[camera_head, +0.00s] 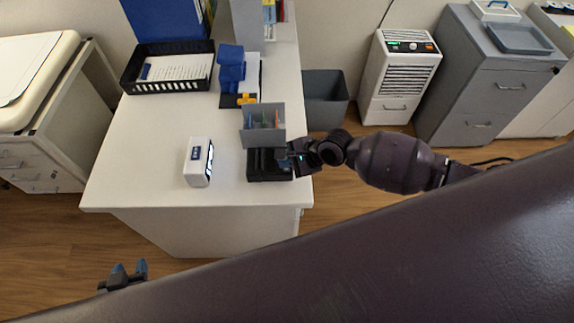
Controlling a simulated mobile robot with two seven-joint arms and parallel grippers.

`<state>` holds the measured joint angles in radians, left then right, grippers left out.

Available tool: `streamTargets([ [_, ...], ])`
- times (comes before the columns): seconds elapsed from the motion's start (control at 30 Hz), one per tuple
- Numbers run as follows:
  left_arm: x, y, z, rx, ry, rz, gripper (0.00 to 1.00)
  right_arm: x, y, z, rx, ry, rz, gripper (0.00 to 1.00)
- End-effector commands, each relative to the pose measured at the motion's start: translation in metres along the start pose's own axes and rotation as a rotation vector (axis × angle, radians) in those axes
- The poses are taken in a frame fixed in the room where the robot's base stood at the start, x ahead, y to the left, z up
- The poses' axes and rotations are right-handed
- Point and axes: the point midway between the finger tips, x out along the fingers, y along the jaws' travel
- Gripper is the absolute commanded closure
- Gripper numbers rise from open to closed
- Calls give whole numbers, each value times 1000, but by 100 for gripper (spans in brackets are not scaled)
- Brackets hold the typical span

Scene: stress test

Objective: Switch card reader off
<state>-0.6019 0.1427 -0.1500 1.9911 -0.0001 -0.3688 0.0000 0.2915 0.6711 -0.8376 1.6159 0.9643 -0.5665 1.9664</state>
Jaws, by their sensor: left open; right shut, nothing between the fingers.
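A black box-like device (262,170) stands near the right edge of the white desk, below a grey holder (262,117) with coloured cards or papers in it. A small white box (194,172) with a dark blue label and a dark side panel stands to its left. I cannot tell for sure which of these is the card reader, and no switch is clear. My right gripper (288,159) is shut and empty at the black device's right side; contact is unclear. My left gripper (129,270) is open and empty, low in front of the desk, partly hidden by my arm.
A black tray with papers (130,80), blue blocks (231,72) and a yellow item (246,99) sit farther back on the desk (125,150). A dark bin (326,112) stands right of it. The desk's front left is clear.

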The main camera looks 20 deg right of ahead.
Motion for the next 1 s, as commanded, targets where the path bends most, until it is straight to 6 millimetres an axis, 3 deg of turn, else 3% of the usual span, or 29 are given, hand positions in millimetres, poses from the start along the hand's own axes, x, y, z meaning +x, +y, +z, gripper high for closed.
streamTargets([
  [0.33, -15, -2, -22, 0, -9, 1, 57, -16, -11, 12, 2, 0, 2, 100],
  [1.0, -13, -2, -19, 0, -7, 1, 57, -42, -31, 30, 1, 0, -1, 100],
])
